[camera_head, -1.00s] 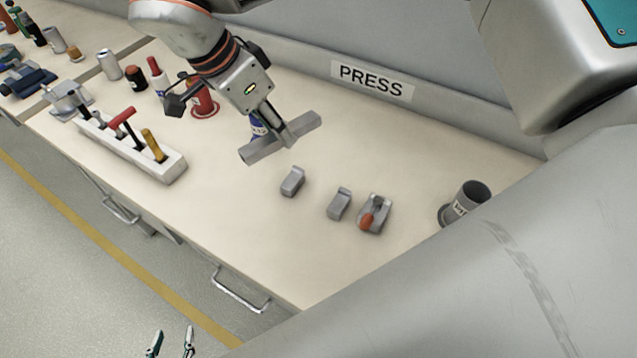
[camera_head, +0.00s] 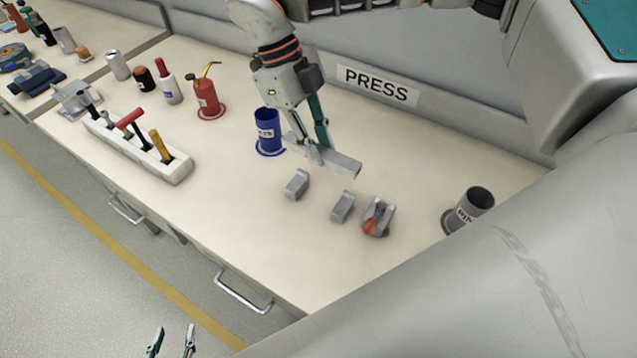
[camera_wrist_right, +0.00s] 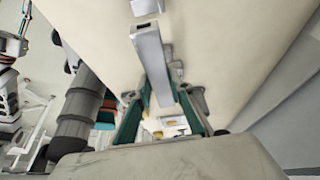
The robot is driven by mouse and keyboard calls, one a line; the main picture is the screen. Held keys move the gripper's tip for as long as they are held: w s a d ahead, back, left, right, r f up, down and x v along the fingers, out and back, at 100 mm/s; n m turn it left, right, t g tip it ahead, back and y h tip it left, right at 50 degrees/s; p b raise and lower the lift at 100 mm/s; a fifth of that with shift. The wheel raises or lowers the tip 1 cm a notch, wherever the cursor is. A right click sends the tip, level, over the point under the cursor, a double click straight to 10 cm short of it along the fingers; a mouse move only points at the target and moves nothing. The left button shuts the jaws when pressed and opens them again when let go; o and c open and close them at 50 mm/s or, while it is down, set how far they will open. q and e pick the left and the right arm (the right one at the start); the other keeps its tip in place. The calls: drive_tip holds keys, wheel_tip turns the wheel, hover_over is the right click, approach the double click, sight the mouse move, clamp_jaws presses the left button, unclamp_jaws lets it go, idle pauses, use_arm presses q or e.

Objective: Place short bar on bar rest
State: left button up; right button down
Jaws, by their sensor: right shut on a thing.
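The short grey bar (camera_head: 343,164) is held across my right gripper (camera_head: 318,152), which is shut on it above the bench. The bar (camera_wrist_right: 158,62) also shows between the fingers in the right wrist view, with its square end toward the top. Two small grey blocks that look like the bar rest (camera_head: 297,185) (camera_head: 343,207) stand apart on the bench, just below the bar in the head view. The bar appears raised and apart from them. My left gripper (camera_head: 172,342) shows only its fingertips at the bottom left, open and empty over the floor.
A grey fixture with an orange knob (camera_head: 377,218) stands right of the blocks. A blue cup (camera_head: 268,132) stands left of my right gripper, and a dark grey cup (camera_head: 468,209) stands further right. A white tool holder (camera_head: 140,146) is at the left. Bench in front of the blocks is clear.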

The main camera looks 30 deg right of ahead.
wheel_tip(320, 180, down, 12)
drive_tip(key=shift+r, duration=0.25)
drive_tip(key=shift+f, duration=0.1)
drive_tip(key=c, duration=1.8)
unclamp_jaws()
drive_tip(key=v, duration=1.2)
